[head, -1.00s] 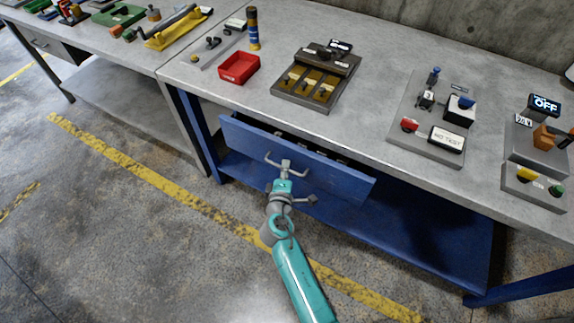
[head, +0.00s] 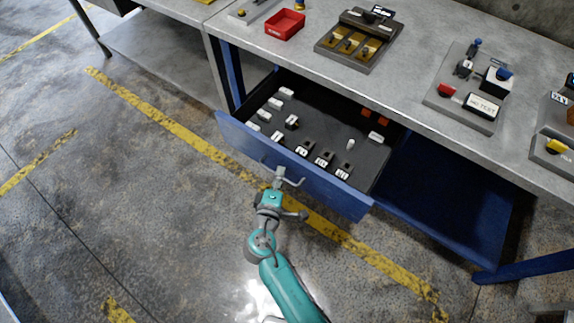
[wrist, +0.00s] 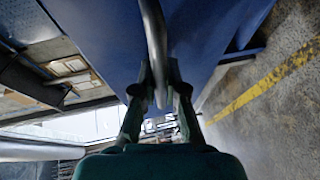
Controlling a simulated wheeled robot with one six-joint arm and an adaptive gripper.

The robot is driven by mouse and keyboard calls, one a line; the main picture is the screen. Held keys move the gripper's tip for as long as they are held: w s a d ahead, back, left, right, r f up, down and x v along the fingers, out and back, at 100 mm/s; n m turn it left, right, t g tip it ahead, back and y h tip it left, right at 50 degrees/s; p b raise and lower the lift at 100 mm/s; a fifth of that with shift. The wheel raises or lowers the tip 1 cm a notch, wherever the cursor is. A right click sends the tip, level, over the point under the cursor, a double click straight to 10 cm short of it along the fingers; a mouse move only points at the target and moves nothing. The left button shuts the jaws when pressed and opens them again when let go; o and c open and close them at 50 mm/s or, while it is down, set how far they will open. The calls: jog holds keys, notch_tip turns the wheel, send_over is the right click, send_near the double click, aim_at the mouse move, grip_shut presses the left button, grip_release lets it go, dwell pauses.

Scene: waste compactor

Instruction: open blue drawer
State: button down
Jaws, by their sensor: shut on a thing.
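The blue drawer (head: 300,168) stands well out from under the grey workbench. Its dark inside shows, with several small white-labelled items, an upright white piece and orange blocks in it. My gripper (head: 279,176) is at the middle of the drawer front, shut on the drawer's metal handle (head: 291,181). In the wrist view the handle bar (wrist: 155,50) runs down between the two fingers of my gripper (wrist: 160,92), with the blue drawer front (wrist: 200,35) behind it.
On the benchtop (head: 410,65) stand a red tray (head: 285,23), a block with brass parts (head: 355,45) and a panel with a red button (head: 470,92). A blue lower shelf (head: 440,210) lies right of the drawer. The floor in front is clear, with yellow lines.

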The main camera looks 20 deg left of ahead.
jog(key=shift+s+a, duration=0.3)
jog(key=shift+s, duration=0.6)
jog(key=c, duration=1.2)
grip_release()
jog(key=s+r, duration=0.1)
jog(key=s, duration=0.6)
jog(key=shift+s+d+r, duration=0.15)
jog(key=shift+r, duration=0.05)
jog(key=shift+d+f, duration=0.1)
